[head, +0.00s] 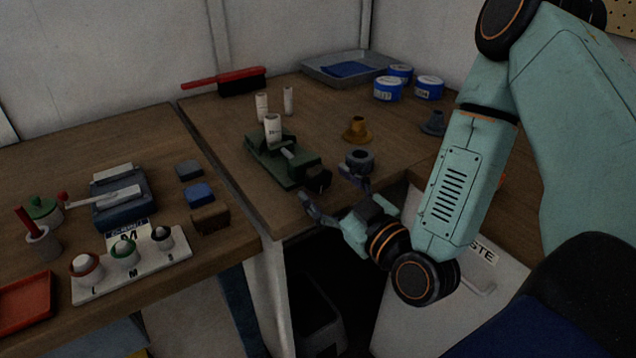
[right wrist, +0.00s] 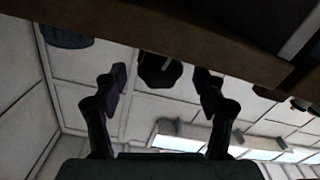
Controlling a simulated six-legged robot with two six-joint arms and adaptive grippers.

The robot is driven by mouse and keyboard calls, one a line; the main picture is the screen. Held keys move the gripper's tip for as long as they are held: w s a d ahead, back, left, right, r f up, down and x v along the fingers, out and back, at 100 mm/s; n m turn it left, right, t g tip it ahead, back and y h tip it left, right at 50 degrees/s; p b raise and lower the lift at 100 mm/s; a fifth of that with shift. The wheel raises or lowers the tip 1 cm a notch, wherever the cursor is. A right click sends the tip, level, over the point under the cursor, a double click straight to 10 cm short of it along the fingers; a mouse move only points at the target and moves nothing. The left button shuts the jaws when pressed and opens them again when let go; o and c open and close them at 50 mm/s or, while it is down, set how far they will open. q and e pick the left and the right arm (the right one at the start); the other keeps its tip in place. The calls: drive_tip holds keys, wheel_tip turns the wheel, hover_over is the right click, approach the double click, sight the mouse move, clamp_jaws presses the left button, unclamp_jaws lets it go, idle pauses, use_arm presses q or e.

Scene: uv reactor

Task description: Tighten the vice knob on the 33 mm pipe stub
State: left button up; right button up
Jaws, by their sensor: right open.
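The green vice (head: 280,162) stands on the right-hand bench near its front edge. A white pipe stub (head: 272,129) stands upright in it. Its dark knob (head: 318,180) faces the front edge; in the right wrist view the dark, many-sided knob (right wrist: 160,71) shows between the fingers. My right gripper (head: 328,188) is open and empty, just in front of the knob with a finger to each side. In the right wrist view my right gripper (right wrist: 161,80) has its fingers apart from the knob. My left gripper is not in view.
Two more white stubs (head: 261,106) stand behind the vice. A dark grey ring-shaped part (head: 360,160) sits close right of the knob, with an orange flanged part (head: 357,130) behind. Blue tins (head: 388,89) and a grey tray (head: 345,66) are at the back. Another bench (head: 150,125) stands left.

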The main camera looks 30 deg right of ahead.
sight(321, 182)
drive_tip(key=shift+w+a, duration=0.15)
drive_tip(key=shift+w, duration=0.35)
drive_tip(key=shift+w+a, duration=0.15)
drive_tip(key=shift+w, duration=0.35)
drive_tip(key=shift+w+d+r, duration=0.1)
drive_tip(key=shift+w+d, duration=0.2)
drive_tip(key=shift+w, duration=0.15)
drive_tip(key=shift+a, duration=0.15)
drive_tip(key=shift+a, duration=0.1)
drive_tip(key=shift+c, duration=0.4)
drive_tip(key=shift+d, duration=0.2)
drive_tip(key=c, duration=1.1)
